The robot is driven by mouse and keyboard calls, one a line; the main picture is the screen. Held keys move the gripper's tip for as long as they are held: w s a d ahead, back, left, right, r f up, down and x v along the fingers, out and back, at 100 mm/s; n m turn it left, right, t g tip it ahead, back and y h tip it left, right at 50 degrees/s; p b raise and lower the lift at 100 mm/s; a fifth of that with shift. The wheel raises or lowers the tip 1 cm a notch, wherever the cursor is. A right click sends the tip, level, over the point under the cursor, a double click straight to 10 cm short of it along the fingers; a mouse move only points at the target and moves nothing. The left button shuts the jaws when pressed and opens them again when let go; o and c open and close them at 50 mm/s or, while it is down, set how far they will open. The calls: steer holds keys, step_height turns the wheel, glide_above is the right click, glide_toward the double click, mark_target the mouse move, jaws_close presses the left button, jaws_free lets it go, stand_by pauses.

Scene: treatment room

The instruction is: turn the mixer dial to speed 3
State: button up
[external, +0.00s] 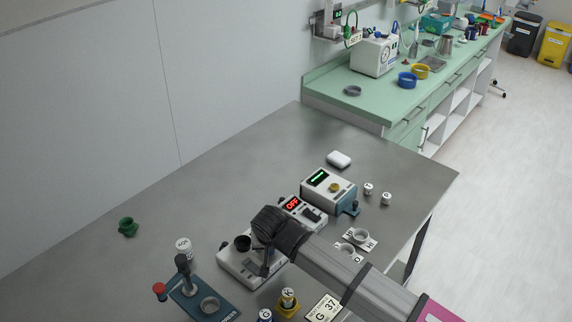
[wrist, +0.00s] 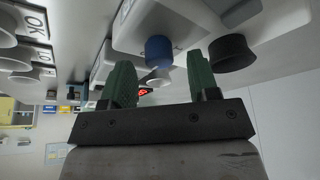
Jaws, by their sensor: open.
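The mixer is a white unit (external: 232,266) with a black cup (external: 243,243) on top, which also shows in the wrist view (wrist: 232,52). A red display (external: 292,204) reading OFF sits just behind my wrist in the external view; red digits also show small between my fingers in the wrist view (wrist: 144,92). My gripper (wrist: 160,65) is open, with green fingers apart. A blue round knob (wrist: 158,50), which looks like the dial, appears between the fingertips in the wrist view. I cannot tell whether they touch it. My arm hides the dial in the external view.
A white-and-blue device with a green display (external: 318,177) stands behind. Small labelled cups (external: 361,236) lie to the right. The grey table's (external: 110,282) left side is mostly clear, with a green cup (external: 128,227).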

steer(key=v, duration=0.9)
steer(key=shift+r, duration=0.15)
steer(key=shift+s, duration=0.1)
